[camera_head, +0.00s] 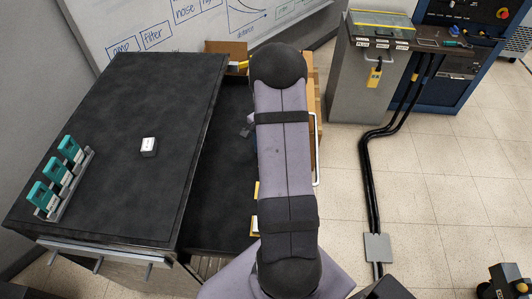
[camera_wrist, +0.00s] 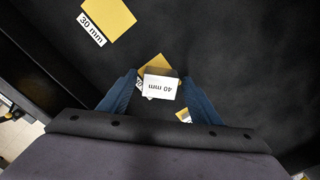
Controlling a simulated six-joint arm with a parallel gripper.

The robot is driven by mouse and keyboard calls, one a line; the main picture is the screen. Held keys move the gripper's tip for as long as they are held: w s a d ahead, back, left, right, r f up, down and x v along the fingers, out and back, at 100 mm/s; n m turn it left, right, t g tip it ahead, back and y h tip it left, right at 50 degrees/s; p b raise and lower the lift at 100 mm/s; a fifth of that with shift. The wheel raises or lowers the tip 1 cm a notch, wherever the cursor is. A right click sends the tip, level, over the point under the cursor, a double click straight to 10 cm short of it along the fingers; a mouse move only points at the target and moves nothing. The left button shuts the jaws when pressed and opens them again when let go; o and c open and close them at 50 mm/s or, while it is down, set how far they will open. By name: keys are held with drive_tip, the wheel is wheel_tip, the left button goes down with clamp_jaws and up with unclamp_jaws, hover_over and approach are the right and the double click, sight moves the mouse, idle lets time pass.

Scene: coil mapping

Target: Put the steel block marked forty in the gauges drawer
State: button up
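The steel block marked 40 mm (camera_wrist: 160,87) lies between my fingers in the wrist view, its white label facing up and upside down. My gripper (camera_wrist: 162,78) has two blue fingers, one on each side of the block. They look apart from it, with a little floor and label showing beside the block. Yellow pad and a partly covered label show behind it. A dark open drawer (camera_head: 215,210) lies beside the bench in the head view. My arm hides my gripper and much of the drawer there. I cannot tell whether this is the gauges drawer.
A yellow square with a 30 mm label (camera_wrist: 91,29) lies at upper left in the wrist view. The black bench top (camera_head: 130,185) carries a small white-topped block (camera_head: 149,146) and a rack of teal-handled items (camera_head: 60,177). A grey cabinet (camera_head: 370,85) stands at right.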

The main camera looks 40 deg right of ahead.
drive_tip(key=shift+r, duration=0.1)
wheel_tip(320, 180, up, 6)
drive_tip(key=shift+r+b, duration=0.1)
drive_tip(key=shift+b, duration=0.85)
drive_tip(key=shift+a+r, duration=0.1)
drive_tip(key=shift+r, duration=0.7)
drive_tip(key=s+a+r+n, duration=0.1)
drive_tip(key=s+a+n, duration=0.1)
drive_tip(key=a+n, duration=0.35)
drive_tip(key=s+a+r+n, duration=0.1)
drive_tip(key=a+r+n, duration=0.15)
drive_tip(key=a, duration=0.65)
drive_tip(key=s+a+f+n, duration=0.1)
drive_tip(key=s+a+n, duration=0.9)
drive_tip(key=shift+a, duration=0.25)
